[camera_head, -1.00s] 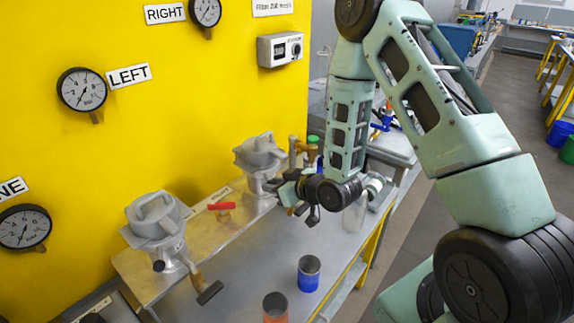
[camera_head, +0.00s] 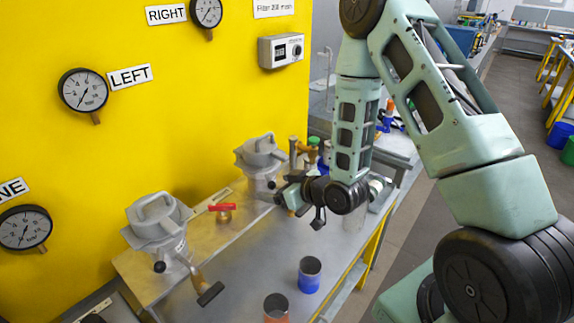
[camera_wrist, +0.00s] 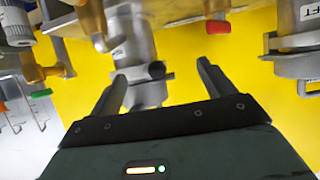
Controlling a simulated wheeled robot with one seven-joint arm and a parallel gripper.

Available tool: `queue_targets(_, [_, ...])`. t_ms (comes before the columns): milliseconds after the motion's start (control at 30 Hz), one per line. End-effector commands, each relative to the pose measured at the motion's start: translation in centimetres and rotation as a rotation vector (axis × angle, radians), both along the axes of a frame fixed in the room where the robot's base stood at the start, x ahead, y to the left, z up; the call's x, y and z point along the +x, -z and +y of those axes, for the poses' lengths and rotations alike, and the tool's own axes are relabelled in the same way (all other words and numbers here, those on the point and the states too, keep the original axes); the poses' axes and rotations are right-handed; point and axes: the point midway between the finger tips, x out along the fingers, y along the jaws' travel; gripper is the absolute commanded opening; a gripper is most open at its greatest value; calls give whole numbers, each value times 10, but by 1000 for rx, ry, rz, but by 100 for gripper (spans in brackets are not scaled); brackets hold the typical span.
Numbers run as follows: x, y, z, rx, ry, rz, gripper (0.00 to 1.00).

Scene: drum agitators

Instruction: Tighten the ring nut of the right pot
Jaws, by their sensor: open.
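The right pot (camera_head: 262,155) is a grey metal vessel with a handled lid, standing against the yellow wall. My gripper (camera_head: 282,192) is beside its lower right side in the head view and partly covers that area. In the wrist view the picture looks turned over, and the right pot's grey body (camera_wrist: 140,65) lies between and beyond my open fingers (camera_wrist: 160,85). The fingers look empty, and I cannot tell whether they touch the pot. I cannot clearly make out the ring nut. The left pot (camera_head: 155,225) stands nearer and further left.
A red valve handle (camera_head: 222,207) sits between the pots. Brass fittings (camera_wrist: 45,72) are close to the right pot. A blue cup (camera_head: 309,275) and an orange cup (camera_head: 275,307) stand on the bench (camera_head: 245,260). The bench middle is mostly clear.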

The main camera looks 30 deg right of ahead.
Motion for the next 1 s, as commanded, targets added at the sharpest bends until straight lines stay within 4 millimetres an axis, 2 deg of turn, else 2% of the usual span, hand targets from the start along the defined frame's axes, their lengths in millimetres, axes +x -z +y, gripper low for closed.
queue_targets(233, [-25,-12,-9,0,2,1,82])
queue_targets(567, [-38,-23,-14,0,0,2,82])
queue_targets(1000, [-43,-20,-15,-1,1,-2,82])
